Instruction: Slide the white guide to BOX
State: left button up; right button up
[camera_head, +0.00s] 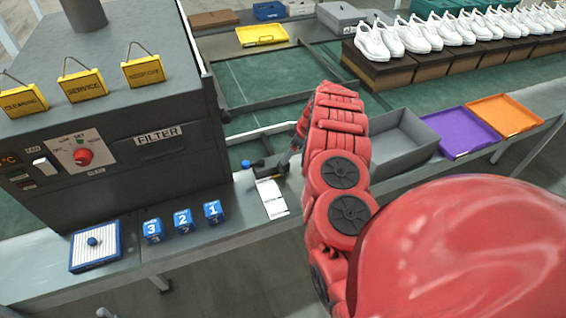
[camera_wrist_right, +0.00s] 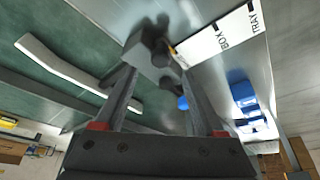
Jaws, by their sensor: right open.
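The white guide (camera_head: 262,133) is a pale bar lying across the green belt at the near edge of the line. In the right wrist view the guide (camera_wrist_right: 65,66) is a bent white strip at the left. The white label plate (camera_head: 271,198) lies on the grey ledge; in the wrist view the plate (camera_wrist_right: 222,40) reads BOX and TRAY. A small blue knob (camera_head: 245,164) sits by the guide's near end. My right gripper (camera_head: 284,160) is open, low over the ledge beside the knob, partly hidden by my red arm. Its fingers (camera_wrist_right: 165,68) also show in the wrist view. My left gripper is out of view.
A dark machine (camera_head: 130,150) with yellow signs stands left. Blue numbered blocks (camera_head: 183,221) and a blue-framed filter (camera_head: 95,246) lie on the ledge. A grey bin (camera_head: 405,140), purple tray (camera_head: 455,135) and orange tray (camera_head: 505,116) are right. White shoes (camera_head: 420,35) line the back.

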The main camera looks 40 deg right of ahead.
jog(key=x, duration=0.5)
jog(key=shift+f, duration=0.25)
jog(key=shift+w+a+f+b, duration=0.3)
jog(key=shift+f+b, duration=0.2)
jog(key=shift+f, duration=0.05)
grip_shut()
dwell(0.9)
